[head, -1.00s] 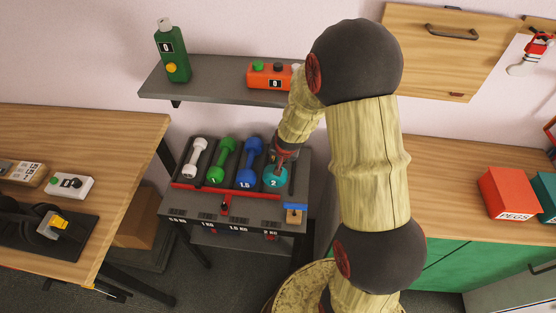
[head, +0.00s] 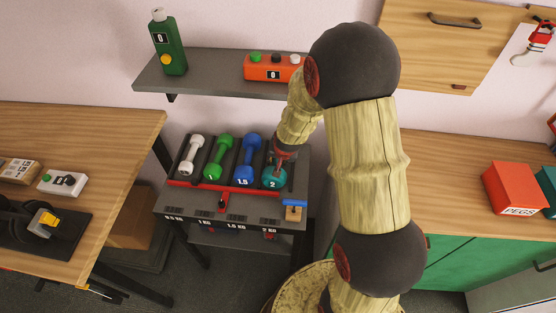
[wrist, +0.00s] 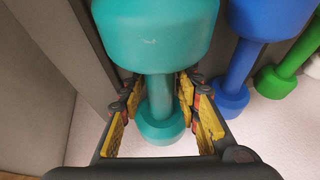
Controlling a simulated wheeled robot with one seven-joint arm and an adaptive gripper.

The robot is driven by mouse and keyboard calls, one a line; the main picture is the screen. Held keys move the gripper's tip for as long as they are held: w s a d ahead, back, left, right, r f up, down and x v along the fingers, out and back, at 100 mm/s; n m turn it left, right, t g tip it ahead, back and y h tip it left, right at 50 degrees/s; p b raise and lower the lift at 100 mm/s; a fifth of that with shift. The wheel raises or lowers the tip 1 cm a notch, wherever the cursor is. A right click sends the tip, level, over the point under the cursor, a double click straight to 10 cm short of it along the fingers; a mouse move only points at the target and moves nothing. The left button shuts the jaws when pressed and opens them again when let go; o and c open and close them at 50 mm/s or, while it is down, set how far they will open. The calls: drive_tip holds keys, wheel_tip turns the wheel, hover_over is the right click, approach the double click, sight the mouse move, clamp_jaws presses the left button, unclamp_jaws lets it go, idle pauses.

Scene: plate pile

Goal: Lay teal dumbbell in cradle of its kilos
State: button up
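The teal dumbbell (head: 272,178), marked 2, lies in the rightmost slot of the rack, the one above the 2 KG label (head: 269,236). Its number end faces the front. My gripper (head: 283,157) reaches down onto it from above. In the wrist view the teal dumbbell (wrist: 152,30) fills the top middle, with its far end below. The arm hides part of the dumbbell's back end in the head view.
White (head: 190,155), green (head: 218,156) and blue (head: 248,158) dumbbells fill the slots to the left. A shelf (head: 205,72) with a green bottle (head: 168,45) and an orange box (head: 268,68) hangs above. A wooden table (head: 110,150) stands at the left.

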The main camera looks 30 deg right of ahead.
drive_tip(key=shift+o, duration=0.7)
drive_tip(key=shift+r, duration=0.3)
drive_tip(key=s+a+r+n+y+p, duration=0.15)
drive_tip(key=s+a+r+p, duration=0.35)
drive_tip(key=r, duration=0.9)
drive_tip(key=s+a+r+n+h+p, duration=0.1)
drive_tip(key=s+a+r+n+p, duration=0.2)
drive_tip(key=s+r, duration=0.75)
drive_tip(key=s+a+r+n, duration=0.3)
drive_tip(key=s+r, duration=0.8)
drive_tip(key=r, duration=0.2)
drive_tip(key=shift+a+r+t, duration=0.15)
drive_tip(key=shift+r+t, duration=0.15)
drive_tip(key=shift+t, duration=0.1)
drive_tip(key=shift+y, duration=0.25)
